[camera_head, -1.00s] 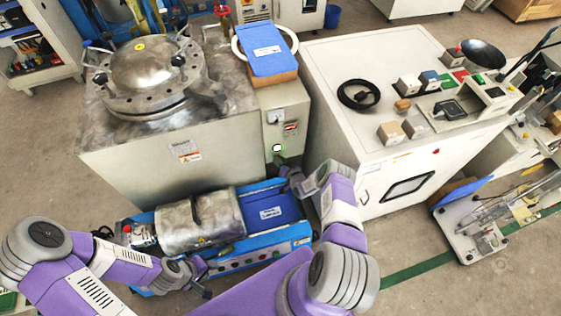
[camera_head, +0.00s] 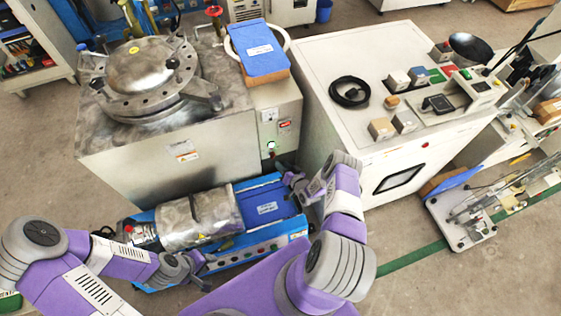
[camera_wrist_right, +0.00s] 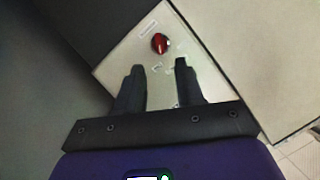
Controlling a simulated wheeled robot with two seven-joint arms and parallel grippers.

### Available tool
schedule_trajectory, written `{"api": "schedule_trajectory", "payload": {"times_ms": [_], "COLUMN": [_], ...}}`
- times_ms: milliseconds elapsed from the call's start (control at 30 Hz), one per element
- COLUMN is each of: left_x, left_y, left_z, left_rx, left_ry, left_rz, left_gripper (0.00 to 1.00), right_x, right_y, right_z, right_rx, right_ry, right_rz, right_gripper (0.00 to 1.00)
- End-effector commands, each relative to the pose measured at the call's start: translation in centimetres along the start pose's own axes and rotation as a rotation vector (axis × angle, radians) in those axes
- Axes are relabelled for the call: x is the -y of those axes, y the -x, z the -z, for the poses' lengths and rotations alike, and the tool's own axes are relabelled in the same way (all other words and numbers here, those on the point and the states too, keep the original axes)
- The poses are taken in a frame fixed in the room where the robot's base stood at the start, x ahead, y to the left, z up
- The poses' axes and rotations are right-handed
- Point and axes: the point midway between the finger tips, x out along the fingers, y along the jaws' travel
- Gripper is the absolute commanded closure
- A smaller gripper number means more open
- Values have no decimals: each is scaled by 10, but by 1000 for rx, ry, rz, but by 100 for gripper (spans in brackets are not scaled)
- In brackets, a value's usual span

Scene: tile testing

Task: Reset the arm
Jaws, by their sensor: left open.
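My left gripper (camera_head: 202,278) is low in the head view, in front of the blue machine (camera_head: 262,252) with the metal cylinder (camera_head: 200,220). It is open, small and dark, and I see nothing held in it. My right gripper (camera_head: 282,168) is in front of the grey control box (camera_head: 280,115), below its lit green button (camera_head: 271,145). In the right wrist view the two dark fingers (camera_wrist_right: 158,66) are apart with nothing between them. A red knob (camera_wrist_right: 160,43) on a pale panel lies beyond their tips.
A metal pressure vessel (camera_head: 140,70) stands on a cabinet at left. A blue box (camera_head: 258,50) rests above the control box. A white bench (camera_head: 335,125) with a black ring (camera_head: 349,92) and small blocks stands at right. The floor (camera_head: 440,285) at lower right is clear.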

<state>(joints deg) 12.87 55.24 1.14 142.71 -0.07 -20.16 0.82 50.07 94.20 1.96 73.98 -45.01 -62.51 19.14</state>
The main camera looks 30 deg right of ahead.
Motion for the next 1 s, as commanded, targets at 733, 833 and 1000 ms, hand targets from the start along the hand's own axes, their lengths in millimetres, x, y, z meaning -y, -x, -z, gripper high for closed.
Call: {"api": "schedule_trajectory", "payload": {"times_ms": [733,833,1000], "left_x": [-3,-6,-11], "left_y": [7,15,29], "left_z": [0,-1,-1], "left_rx": [0,0,0], "left_ry": [0,0,0], "left_rz": [0,0,0], "left_gripper": [57,57,57], "right_x": [34,75,152], "right_y": [1,12,62], "right_z": [0,-6,-21], "right_rx": [103,239,529], "right_ry": [-12,-18,-8], "right_rz": [-15,-35,-76], "right_gripper": [63,63,63]}}
